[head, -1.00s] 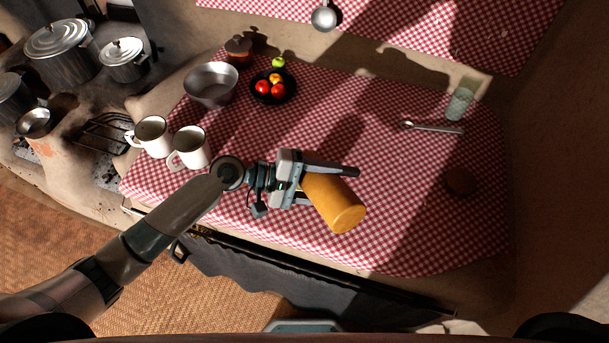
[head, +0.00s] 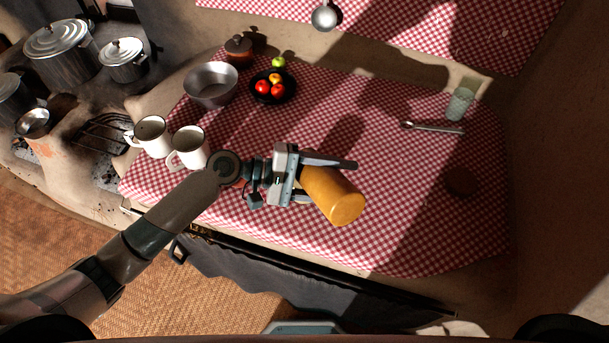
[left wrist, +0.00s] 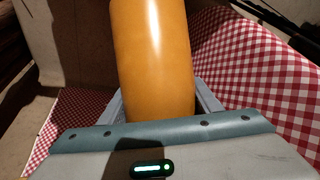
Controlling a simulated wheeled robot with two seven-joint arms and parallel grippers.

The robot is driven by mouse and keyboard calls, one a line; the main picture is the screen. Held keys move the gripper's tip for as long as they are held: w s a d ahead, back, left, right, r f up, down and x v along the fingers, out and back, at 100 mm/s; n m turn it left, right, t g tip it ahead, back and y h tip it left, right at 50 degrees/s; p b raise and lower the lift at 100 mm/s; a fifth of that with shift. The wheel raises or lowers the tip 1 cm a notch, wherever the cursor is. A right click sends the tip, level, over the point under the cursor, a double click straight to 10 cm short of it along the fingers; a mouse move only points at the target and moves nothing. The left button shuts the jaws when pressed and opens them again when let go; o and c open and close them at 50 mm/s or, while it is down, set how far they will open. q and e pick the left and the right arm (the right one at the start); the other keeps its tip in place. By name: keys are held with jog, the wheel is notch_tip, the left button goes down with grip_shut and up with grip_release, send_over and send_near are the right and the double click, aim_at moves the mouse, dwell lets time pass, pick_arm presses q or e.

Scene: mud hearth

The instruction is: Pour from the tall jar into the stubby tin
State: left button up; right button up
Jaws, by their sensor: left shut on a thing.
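The tall jar, a plain orange-yellow cylinder (head: 330,195), is held in my left gripper (head: 328,168) above the front of the checked table. It is tilted, one end facing the head camera; I cannot tell whether that end is its mouth or base. In the left wrist view the jar (left wrist: 153,62) stands between the two fingers, its far end cut off by the frame. No thing is clearly the stubby tin; a low, dark brown round thing (head: 461,181) in shadow at the table's right may be it. My right gripper is not in view.
Two white mugs (head: 188,147), a metal bowl (head: 211,84), a black fruit plate (head: 272,99) and a brown pot (head: 238,48) stand at left and back. A spoon (head: 432,127) and a glass (head: 460,103) are at right. The cloth between jar and brown round thing is clear.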

pick_arm(q)
jog(key=shift+w+a+r+n+g+h+b, duration=0.15)
jog(key=shift+w+a+r+n+h+b, duration=0.1)
jog(key=shift+w+r+n+h+b, duration=0.25)
jog(key=shift+w+a+r+n+g+h+b, duration=0.2)
jog(key=shift+w+r+n+h, duration=0.1)
jog(key=shift+r+n, duration=0.4)
dwell(3.5)
jog(key=shift+f, duration=0.15)
jog(key=shift+s+d+f+m+p, duration=0.1)
jog(key=shift+s+m+p, duration=0.2)
jog(key=shift+p, duration=0.1)
jog(key=shift+s+d+f+m+t+y+p, duration=0.25)
jog(key=shift+s+f+m+y+p, duration=0.1)
jog(key=shift+f+m+y, duration=0.2)
jog(key=shift+s+d+f+m+t+y+p, duration=0.1)
jog(key=shift+s+f+m+t+y+p, duration=0.15)
jog(key=shift+f+m+y, duration=0.25)
jog(key=shift+s+f, duration=0.1)
jog(key=shift+f, duration=0.05)
jog(key=shift+d+f+m, duration=0.1)
jog(key=shift+f+m, duration=0.05)
jog(key=shift+m, duration=0.2)
